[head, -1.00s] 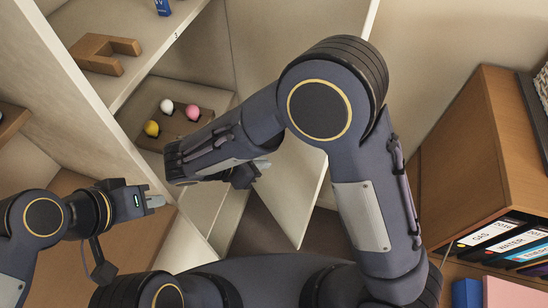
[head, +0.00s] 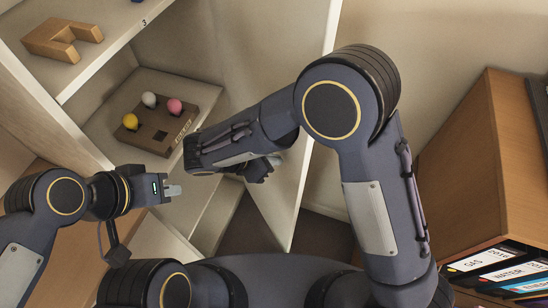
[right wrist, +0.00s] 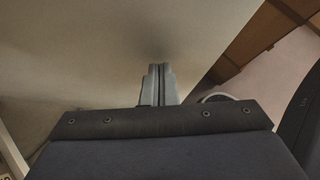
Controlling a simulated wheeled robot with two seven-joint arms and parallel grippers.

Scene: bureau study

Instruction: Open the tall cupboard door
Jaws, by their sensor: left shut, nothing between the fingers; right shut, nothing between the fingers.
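The tall cupboard (head: 85,90) fills the left and middle of the head view, with its shelves exposed. Its pale door (head: 302,165) stands swung open, seen as a long panel right of the shelves. My right gripper (head: 272,163) is shut and empty, in front of the door in the head view; I cannot tell whether it touches it. In the right wrist view its closed fingers (right wrist: 158,84) point towards a plain pale surface. My left gripper (head: 174,190) is shut and empty, in front of the cupboard's lower part.
On a shelf lies a brown block (head: 148,135) with yellow, white and pink balls. A U-shaped wooden piece (head: 62,38) lies on the shelf above. A wooden cabinet (head: 470,180) with labelled binders (head: 485,262) stands at the right. Dark floor shows below the door.

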